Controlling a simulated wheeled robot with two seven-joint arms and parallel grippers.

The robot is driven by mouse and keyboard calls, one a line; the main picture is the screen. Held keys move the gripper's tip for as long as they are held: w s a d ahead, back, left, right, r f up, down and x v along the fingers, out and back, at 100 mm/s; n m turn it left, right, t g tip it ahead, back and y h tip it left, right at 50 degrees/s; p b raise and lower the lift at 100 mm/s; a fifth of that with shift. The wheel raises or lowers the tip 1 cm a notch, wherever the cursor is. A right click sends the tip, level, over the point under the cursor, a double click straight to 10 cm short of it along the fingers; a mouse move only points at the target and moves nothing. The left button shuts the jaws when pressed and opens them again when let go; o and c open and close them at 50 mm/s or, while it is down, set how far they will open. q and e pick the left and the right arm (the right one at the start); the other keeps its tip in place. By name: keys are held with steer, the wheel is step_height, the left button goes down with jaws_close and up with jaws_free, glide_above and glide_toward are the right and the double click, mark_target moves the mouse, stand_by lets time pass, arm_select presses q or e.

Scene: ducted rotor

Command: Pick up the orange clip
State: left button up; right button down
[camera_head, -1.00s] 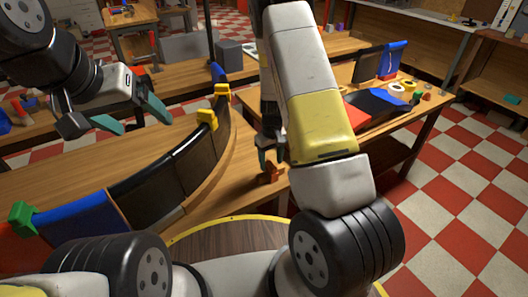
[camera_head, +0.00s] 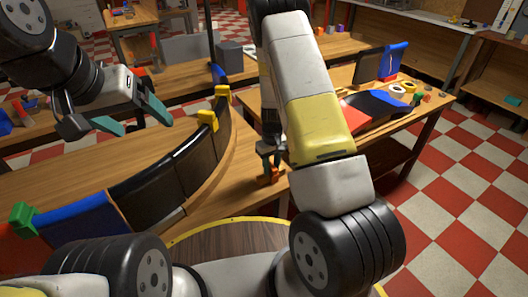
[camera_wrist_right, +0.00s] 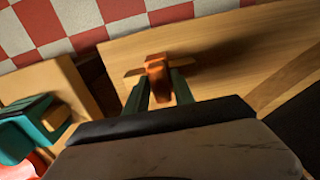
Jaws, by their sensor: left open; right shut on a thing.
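The orange clip (camera_head: 268,175) is at the front part of the wooden table, right of the curved dark wall. My right gripper (camera_head: 269,157) is above it, pointing down, partly hidden by my own arm. In the right wrist view, the orange clip (camera_wrist_right: 158,78) sits between the teal fingers of my right gripper (camera_wrist_right: 160,90), which are shut on it. I cannot tell whether the clip touches the table. My left gripper (camera_head: 147,125) is open and empty above the table at the left.
The curved wall of dark panels (camera_head: 165,170) stands on the table, with yellow clips (camera_head: 208,118) on its top edge and a green clip (camera_head: 22,218) at its near end. Another table at right holds a red and blue panel (camera_head: 365,110) and tape rolls (camera_head: 396,87).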

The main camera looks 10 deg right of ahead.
mark_target(271, 167)
steer(key=shift+r, duration=0.1)
steer(key=shift+r, duration=0.25)
steer(key=r, duration=0.3)
steer(key=shift+s+a, duration=0.2)
steer(key=shift+s, duration=0.2)
steer(key=s+a+r, duration=0.1)
steer(key=s+a, duration=0.4)
steer(key=s, duration=0.8)
steer(key=shift+s+a+r, duration=0.1)
steer(key=shift+s+r, duration=0.1)
steer(key=shift+r, duration=0.7)
steer(key=shift+s+a+r, duration=0.1)
steer(key=shift+s+r, duration=0.05)
steer(key=shift+r, duration=0.7)
steer(key=shift+s+r, duration=0.2)
steer(key=shift+r, duration=0.7)
steer(key=shift+w, duration=0.1)
